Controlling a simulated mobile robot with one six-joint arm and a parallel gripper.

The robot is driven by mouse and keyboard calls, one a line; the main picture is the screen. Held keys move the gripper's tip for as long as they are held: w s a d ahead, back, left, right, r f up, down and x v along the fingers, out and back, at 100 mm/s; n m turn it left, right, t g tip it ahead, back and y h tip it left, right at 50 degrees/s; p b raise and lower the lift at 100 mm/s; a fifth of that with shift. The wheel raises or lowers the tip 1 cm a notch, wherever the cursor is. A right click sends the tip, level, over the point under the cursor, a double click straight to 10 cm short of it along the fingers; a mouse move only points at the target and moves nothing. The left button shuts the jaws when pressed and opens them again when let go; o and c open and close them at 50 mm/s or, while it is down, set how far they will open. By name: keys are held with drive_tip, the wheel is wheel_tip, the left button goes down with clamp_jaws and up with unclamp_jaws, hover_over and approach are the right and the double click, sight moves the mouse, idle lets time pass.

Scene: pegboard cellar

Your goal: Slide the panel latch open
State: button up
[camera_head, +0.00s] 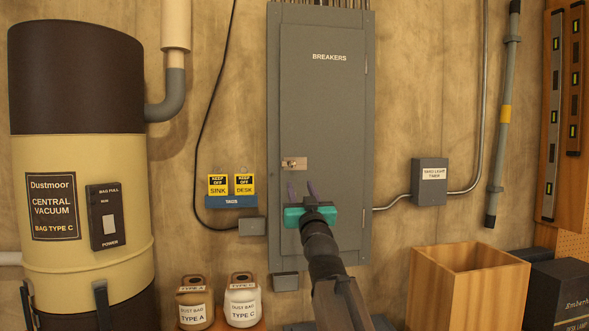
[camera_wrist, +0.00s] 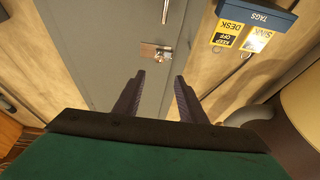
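The grey breaker panel (camera_head: 322,110) labelled BREAKERS stands closed on the wall in the middle of the head view. Its small metal latch (camera_head: 294,163) sits on a plate near the door's left edge. The latch also shows in the wrist view (camera_wrist: 155,51), with a knob or bolt end on it; its exact position is hard to tell. My gripper (camera_head: 301,188) has a teal body and two dark purple fingers. It is just below the latch in the head view. In the wrist view the fingers (camera_wrist: 157,85) are apart with nothing between them, and the latch lies beyond their tips.
A blue tag rack (camera_head: 231,201) with yellow SINK and DESK tags hangs left of the panel. A central vacuum (camera_head: 82,170) stands at far left. A grey box (camera_head: 429,181) with conduit is on the right. A wooden bin (camera_head: 466,285) stands lower right.

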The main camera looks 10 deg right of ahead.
sight(293, 165)
drive_tip(key=shift+p+x, duration=1.3)
drive_tip(key=shift+x, duration=5.3)
clamp_jaws()
